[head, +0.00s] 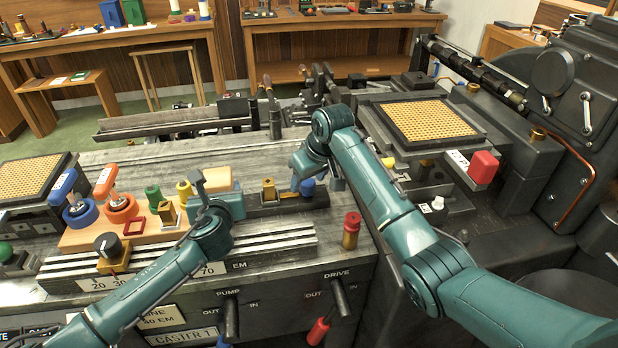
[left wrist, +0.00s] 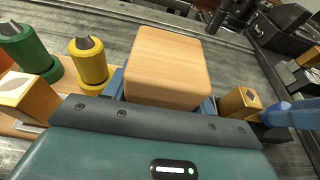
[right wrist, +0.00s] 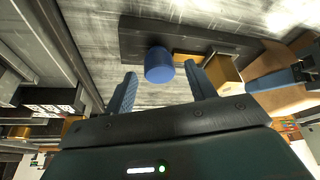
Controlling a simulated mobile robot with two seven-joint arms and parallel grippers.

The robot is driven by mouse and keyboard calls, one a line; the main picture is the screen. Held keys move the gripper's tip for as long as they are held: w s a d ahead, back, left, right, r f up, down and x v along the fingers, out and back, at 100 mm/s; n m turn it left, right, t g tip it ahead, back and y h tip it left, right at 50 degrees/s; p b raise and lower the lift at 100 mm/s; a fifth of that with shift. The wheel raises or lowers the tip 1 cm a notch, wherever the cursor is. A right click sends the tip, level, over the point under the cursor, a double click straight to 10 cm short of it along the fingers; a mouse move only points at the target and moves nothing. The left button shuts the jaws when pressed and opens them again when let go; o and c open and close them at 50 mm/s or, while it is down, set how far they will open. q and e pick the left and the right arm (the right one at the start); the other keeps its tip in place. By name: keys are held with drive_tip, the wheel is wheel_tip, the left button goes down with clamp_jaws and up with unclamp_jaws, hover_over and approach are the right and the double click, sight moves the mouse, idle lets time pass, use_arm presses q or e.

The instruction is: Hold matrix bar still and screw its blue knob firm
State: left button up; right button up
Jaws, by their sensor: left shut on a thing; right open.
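The matrix bar (head: 284,203) is a dark bar lying flat on the machine top, with a small brass block (head: 268,189) on it. Its pale wooden grip (head: 217,179) is at the left end, and it fills the left wrist view (left wrist: 168,65). My left gripper (head: 222,190) is shut on this grip, a blue finger at each side. The blue knob (head: 307,186) is at the bar's right end. My right gripper (head: 308,178) is open above it. In the right wrist view, the knob (right wrist: 159,65) appears between the two fingertips; I see no contact.
An orange tray (head: 85,238) with blue and orange handled pieces, green and yellow pegs stands left of the bar. A red and brass cylinder (head: 351,231) stands near the front edge. A grid case (head: 425,121) and a red block (head: 483,166) lie to the right.

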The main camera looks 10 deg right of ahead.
drive_tip(key=shift+f, duration=0.1)
drive_tip(key=shift+c, duration=0.4)
drive_tip(key=c, duration=0.9)
drive_tip(key=shift+m, duration=0.3)
drive_tip(key=m+h, duration=0.1)
drive_tip(key=m, duration=0.3)
drive_tip(key=shift+a+m+h, duration=0.2)
drive_tip(key=shift+m+h, duration=0.1)
drive_tip(key=shift+h, duration=0.1)
drive_tip(key=m+h, duration=0.1)
drive_tip(key=m, duration=0.3)
drive_tip(key=shift+a+m+h, duration=0.1)
drive_tip(key=shift+m+h, duration=0.2)
drive_tip(key=shift+h, duration=0.1)
drive_tip(key=m+g+h, duration=0.1)
drive_tip(key=m, duration=0.3)
drive_tip(key=shift+w+a, duration=0.1)
drive_tip(key=shift+w+m+g+h, duration=0.1)
drive_tip(key=shift+m+g+h, duration=0.25)
drive_tip(key=shift+m, duration=0.9)
drive_tip(key=shift+w+m+g+h, duration=0.1)
drive_tip(key=shift+m+g+h, duration=0.25)
drive_tip(key=shift+m, duration=0.9)
